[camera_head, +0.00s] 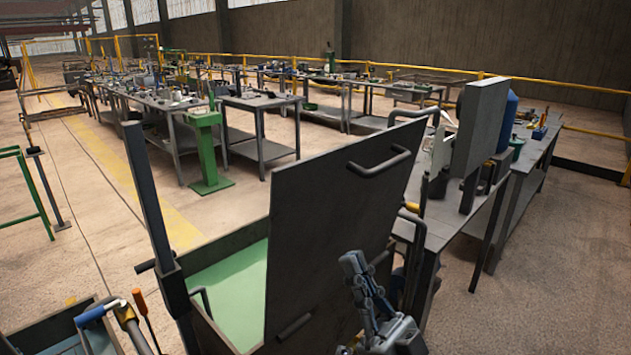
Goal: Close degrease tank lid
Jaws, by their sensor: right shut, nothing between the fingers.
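The degrease tank (212,318) is at the bottom centre, a dark box with pale green liquid (232,285) inside. Its lid (330,225) is a large dark grey panel that stands raised, tilted a little from upright, so the tank is open. A bar handle (380,163) is near the lid's upper right edge. My right gripper (354,264) is shut and empty, pointing up in front of the lid's lower right part, below the handle. Whether it touches the lid I cannot tell. My left gripper is not in view.
A dark post (148,195) rises at the tank's left corner. A workbench (440,225) with an upright grey panel (480,125) stands to the right. A bin with tools (75,335) is at bottom left. A green stand (207,150) and several benches are behind. Floor at right is clear.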

